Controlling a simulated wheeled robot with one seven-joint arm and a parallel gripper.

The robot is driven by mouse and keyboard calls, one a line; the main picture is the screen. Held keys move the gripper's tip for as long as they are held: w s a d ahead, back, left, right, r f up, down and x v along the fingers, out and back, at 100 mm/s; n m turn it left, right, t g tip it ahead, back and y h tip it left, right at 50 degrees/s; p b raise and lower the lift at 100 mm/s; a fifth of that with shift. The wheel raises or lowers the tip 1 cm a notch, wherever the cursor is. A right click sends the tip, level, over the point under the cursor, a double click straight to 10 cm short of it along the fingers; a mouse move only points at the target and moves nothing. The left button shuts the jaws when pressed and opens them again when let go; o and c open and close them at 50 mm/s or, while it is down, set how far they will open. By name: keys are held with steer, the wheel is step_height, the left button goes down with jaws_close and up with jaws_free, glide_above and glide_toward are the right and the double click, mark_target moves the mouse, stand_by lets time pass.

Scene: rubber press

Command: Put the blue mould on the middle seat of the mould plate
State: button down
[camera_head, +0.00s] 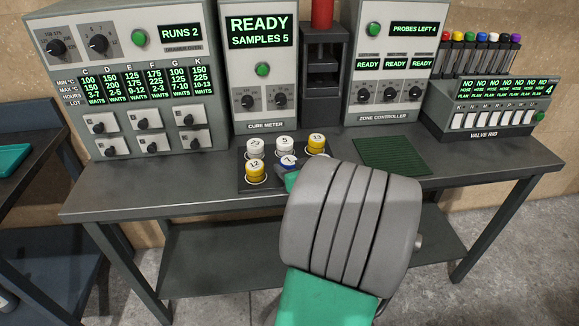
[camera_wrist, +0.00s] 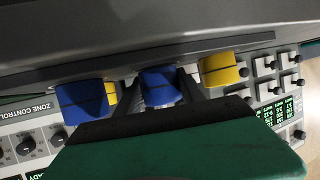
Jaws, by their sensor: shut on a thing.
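A blue mould with a white numbered top (camera_head: 288,161) shows in the head view at the front middle of the dark mould plate (camera_head: 244,186). In the wrist view my gripper (camera_wrist: 160,90) is shut on this blue mould (camera_wrist: 160,86), one finger on each side. The mould is at the plate's middle front place; whether its base touches the plate is hidden. In the head view my arm covers most of the gripper and the plate's front right. A second blue mould (camera_wrist: 82,98) stands apart in the wrist view, left of the gripper.
A yellow mould (camera_head: 254,170) stands left of the held one. The cure meter (camera_head: 262,100) is at the back. A green mat (camera_head: 390,155) lies empty on the right.

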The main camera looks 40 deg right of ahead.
steer(key=shift+f+b, duration=0.25)
steer(key=shift+b, duration=0.05)
steer(key=c, duration=0.7)
jaws_free()
steer(key=shift+r, duration=0.1)
steer(key=shift+r+p, duration=0.25)
steer(key=shift+p, duration=0.1)
steer(key=shift+s, duration=0.4)
steer(key=v, duration=1.1)
steer(key=shift+a+b, duration=0.25)
steer(key=shift+b, duration=0.1)
steer(key=shift+s, duration=0.1)
